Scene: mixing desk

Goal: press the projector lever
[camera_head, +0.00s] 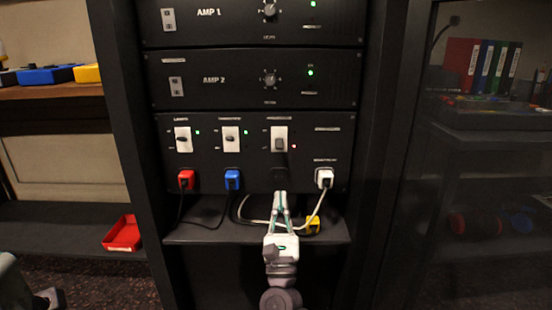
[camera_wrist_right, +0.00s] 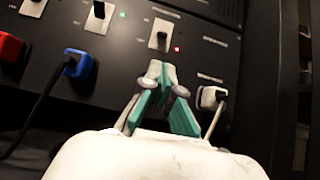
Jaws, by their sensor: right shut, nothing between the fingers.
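The black panel has three white switch plates with dark levers. I take the rightmost lever (camera_head: 279,144) as the projector's; its label is too blurred to read, and a red light glows beside it. It also shows in the right wrist view (camera_wrist_right: 162,40). My right gripper (camera_head: 281,196) is shut and empty, its fingertips in front of the panel's lower part, below that lever in the picture. In the wrist view the gripper tips (camera_wrist_right: 160,70) appear just below the plate, apart from the lever. My left gripper's fingers are not visible.
Red (camera_head: 186,180), blue (camera_head: 232,180) and white (camera_head: 324,178) plugs sit along the panel's bottom. Cables and a yellow plug (camera_head: 313,225) lie on the shelf below. The other two levers (camera_head: 182,139) (camera_head: 231,138) have green lights. Dark rack posts stand on both sides.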

